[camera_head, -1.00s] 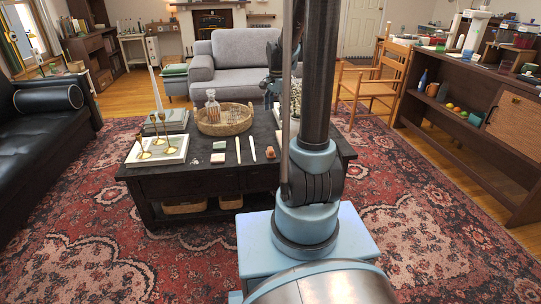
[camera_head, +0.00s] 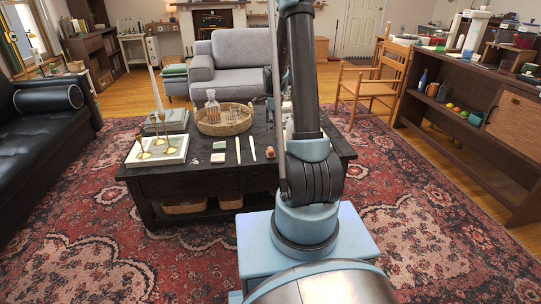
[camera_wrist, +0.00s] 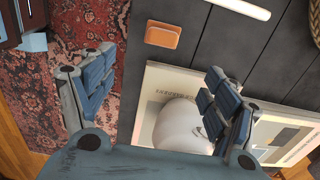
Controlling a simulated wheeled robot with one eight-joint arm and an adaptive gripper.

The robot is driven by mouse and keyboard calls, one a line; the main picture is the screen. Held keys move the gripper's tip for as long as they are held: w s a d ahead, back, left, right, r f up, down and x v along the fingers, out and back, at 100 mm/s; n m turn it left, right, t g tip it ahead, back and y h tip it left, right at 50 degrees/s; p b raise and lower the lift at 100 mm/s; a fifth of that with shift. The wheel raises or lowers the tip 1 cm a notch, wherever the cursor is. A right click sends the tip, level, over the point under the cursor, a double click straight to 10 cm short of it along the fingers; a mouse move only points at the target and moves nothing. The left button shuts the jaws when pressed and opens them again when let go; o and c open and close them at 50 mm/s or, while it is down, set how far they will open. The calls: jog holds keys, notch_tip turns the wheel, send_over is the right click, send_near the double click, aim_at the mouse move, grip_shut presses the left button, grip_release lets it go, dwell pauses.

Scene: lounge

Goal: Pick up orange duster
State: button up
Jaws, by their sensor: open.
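The orange duster (camera_head: 270,152) is a small orange block near the front edge of the dark coffee table (camera_head: 205,184), just left of my arm in the head view. In the wrist view the duster (camera_wrist: 162,34) lies on the dark planks near the top centre, close to the table edge. My gripper (camera_wrist: 158,92) is open and empty, its blue-grey fingers spread wide. The duster lies beyond the fingertips, not between them. In the head view my arm hides most of the gripper.
A white rounded object (camera_wrist: 180,128) and flat books (camera_wrist: 285,140) lie below the fingers in the wrist view. Two white sticks, a wicker tray (camera_head: 223,121) with a glass decanter, and brass candlesticks (camera_head: 160,133) share the table. Red patterned rug (camera_head: 90,240) surrounds it.

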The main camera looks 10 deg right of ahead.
send_near(271, 149)
jog(key=f, duration=0.5)
jog(key=shift+d, duration=0.2)
jog(key=shift+w+a+f, duration=0.1)
jog(key=shift+a+f, duration=0.05)
jog(key=shift+f, duration=1.2)
jog(key=shift+w+a+f, duration=0.1)
jog(key=shift+f, duration=1.25)
jog(key=shift+c, duration=0.6)
jog(key=shift+s, duration=0.1)
jog(key=c, duration=1.3)
jog(key=shift+r, duration=0.15)
notch_tip(271, 149, up, 10)
jog(key=shift+f, duration=0.15)
